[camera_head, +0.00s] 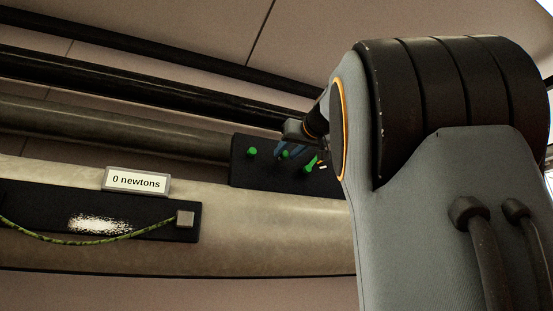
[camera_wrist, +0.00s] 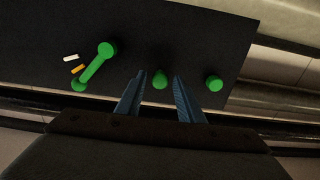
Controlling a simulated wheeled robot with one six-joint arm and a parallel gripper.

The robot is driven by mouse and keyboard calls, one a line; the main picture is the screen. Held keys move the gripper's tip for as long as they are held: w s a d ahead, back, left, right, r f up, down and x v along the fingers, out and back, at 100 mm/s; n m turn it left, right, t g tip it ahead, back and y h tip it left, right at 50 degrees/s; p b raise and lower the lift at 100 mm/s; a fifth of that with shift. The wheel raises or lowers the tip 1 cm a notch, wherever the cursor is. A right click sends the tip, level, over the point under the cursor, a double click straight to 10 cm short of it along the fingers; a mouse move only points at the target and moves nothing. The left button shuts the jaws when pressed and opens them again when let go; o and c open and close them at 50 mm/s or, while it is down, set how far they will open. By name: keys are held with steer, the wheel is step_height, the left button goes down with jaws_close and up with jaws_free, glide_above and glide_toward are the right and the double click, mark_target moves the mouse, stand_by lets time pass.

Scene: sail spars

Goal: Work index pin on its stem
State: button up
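A black panel (camera_head: 240,178) carries green fittings. In the wrist view, a green knob (camera_wrist: 160,80) at the middle of the panel (camera_wrist: 200,30) sits between my gripper's blue fingertips (camera_wrist: 159,75), with a gap on each side. My gripper (camera_head: 288,150) is open and holds nothing. Another green knob (camera_wrist: 214,83) is to the right, and a slanted green lever (camera_wrist: 94,66) is to the left. The head view shows the middle knob (camera_head: 285,154) partly behind the fingers. I cannot tell which fitting is the index pin; no stem shows clearly.
White and orange marks (camera_wrist: 73,64) lie beside the lever. In the head view, a sign reading "0 newtons" (camera_head: 136,182) stands over another dark panel (camera_head: 40,200) with a yellow-green cord (camera_head: 80,242) and a small metal block (camera_head: 185,218). Long spars (camera_head: 110,120) run behind.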

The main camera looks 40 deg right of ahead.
jaws_close()
steer(key=shift+w+d, duration=0.1)
steer(key=shift+w, duration=0.35)
stand_by(0.3)
steer(key=shift+o, duration=1.1)
jaws_free()
steer(key=shift+w, duration=0.1)
steer(key=b+v, duration=0.3)
steer(key=v, duration=0.5)
steer(key=shift+b, duration=0.4)
steer(key=shift+w, duration=0.1)
